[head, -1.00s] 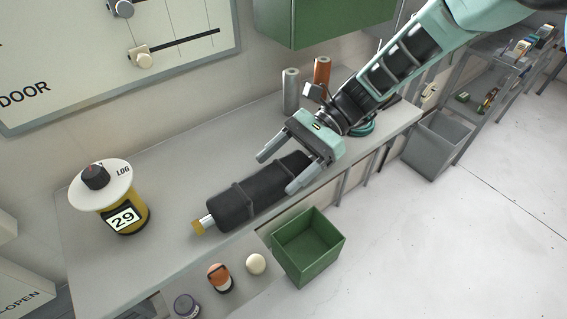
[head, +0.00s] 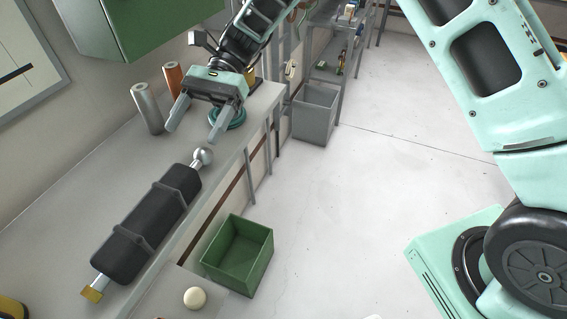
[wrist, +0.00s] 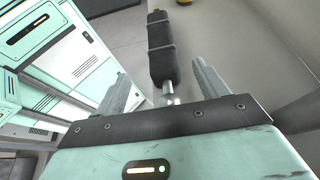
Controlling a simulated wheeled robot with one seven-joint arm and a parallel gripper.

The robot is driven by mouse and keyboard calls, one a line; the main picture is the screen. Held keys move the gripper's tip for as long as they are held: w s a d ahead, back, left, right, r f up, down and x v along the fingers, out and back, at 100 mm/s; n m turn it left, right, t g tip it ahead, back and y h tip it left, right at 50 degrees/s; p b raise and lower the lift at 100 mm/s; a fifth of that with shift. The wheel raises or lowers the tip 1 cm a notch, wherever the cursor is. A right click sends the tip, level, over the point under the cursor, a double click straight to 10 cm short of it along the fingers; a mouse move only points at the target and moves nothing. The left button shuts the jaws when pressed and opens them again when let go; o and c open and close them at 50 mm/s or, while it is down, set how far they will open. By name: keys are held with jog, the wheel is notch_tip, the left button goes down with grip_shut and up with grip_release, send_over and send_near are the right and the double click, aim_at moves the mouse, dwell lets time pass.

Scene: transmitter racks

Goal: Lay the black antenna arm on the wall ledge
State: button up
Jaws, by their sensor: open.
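The black antenna arm (head: 148,225) lies on the grey ledge (head: 62,212) along the wall, close to its front edge. It is a thick black cylinder with two raised bands, a gold tip at the near end and a silver ball at the far end. My gripper (head: 194,134) is open and empty, just beyond and above the ball end, apart from it. In the wrist view the black arm (wrist: 161,50) points away between the two spread fingers, with its silver end nearest the palm.
A silver cylinder (head: 147,108) and a copper cylinder (head: 173,78) stand behind my gripper. A teal ring (head: 232,120) lies beside it. A green bin (head: 238,255) sits below the ledge front, a grey bin (head: 315,113) farther off. A green cabinet (head: 135,25) hangs above.

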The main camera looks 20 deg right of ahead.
jog(key=s+d+n+t+h, duration=0.4)
jog(key=s+d+n, duration=0.3)
jog(key=s, duration=0.3)
jog(key=s+d+n+t+h, duration=0.4)
jog(key=s+d+n+t, duration=0.2)
jog(key=s, duration=0.5)
jog(key=shift+s+d+r+n, duration=0.15)
jog(key=shift+d+r+n, duration=0.25)
jog(key=shift+d+n, duration=0.9)
jog(key=shift+a, duration=0.15)
